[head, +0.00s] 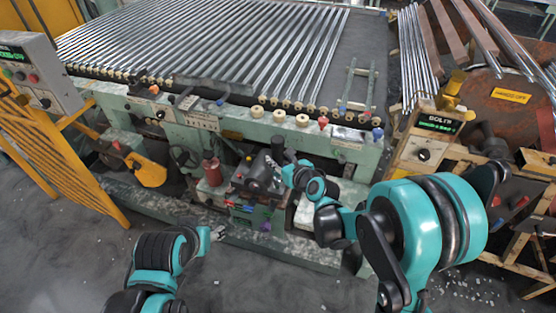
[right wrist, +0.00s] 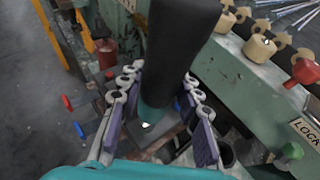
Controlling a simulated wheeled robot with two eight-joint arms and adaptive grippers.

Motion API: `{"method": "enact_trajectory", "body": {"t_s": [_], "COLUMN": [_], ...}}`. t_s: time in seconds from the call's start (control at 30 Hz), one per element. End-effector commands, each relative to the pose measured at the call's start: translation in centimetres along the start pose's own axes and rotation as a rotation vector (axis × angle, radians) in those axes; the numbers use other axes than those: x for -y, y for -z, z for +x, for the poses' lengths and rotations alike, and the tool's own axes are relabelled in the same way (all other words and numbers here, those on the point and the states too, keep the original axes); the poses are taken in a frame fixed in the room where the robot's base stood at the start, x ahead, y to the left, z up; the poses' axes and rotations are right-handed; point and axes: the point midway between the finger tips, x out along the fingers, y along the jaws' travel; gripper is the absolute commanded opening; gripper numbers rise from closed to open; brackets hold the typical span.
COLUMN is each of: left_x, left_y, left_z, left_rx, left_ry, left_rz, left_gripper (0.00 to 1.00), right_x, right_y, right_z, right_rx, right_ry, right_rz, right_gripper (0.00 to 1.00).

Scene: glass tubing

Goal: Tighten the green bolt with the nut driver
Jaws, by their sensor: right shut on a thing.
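My right gripper (head: 285,168) is over the small green machine block at the front of the bench. In the right wrist view its fingers (right wrist: 160,108) are shut around a tool with a thick black handle (right wrist: 178,45) and a teal collar (right wrist: 152,112), which I take for the nut driver. The tool's lower end is over a dark flat plate (right wrist: 165,135); contact cannot be told. A green knob-like piece (right wrist: 290,152) shows at the lower right of that view, apart from the tool; I cannot tell if it is the green bolt. My left gripper (head: 215,233) is low at the left, its fingers unclear.
A green bench (head: 330,150) carries rows of glass tubes (head: 220,50). Cream knobs (right wrist: 258,48) and a red knob (right wrist: 305,72) line its edge. A red bottle-like piece (head: 212,170) stands beside the machine block. A yellow rail (head: 70,165) is left; a BOLTS panel (head: 437,123) is right.

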Motion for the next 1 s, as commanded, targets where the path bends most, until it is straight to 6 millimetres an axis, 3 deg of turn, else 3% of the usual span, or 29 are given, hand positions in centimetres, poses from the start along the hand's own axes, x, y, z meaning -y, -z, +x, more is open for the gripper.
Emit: {"method": "enact_trajectory", "body": {"t_s": [0.6,1.0], "left_x": [0.0,0.0], "left_y": [2.2,2.2], "left_z": [-3.0,-3.1], "left_rx": [0.000,0.000], "left_ry": [0.000,0.000], "left_rz": [0.000,0.000], "left_gripper": [0.52,0.52], "right_x": [0.0,0.2], "right_y": [-4.7,-4.8], "right_z": [-1.9,-2.1], "right_rx": [0.002,0.002], "right_ry": [0.001,0.004], "right_rz": [0.001,0.002], "right_gripper": [0.00,0.00]}}
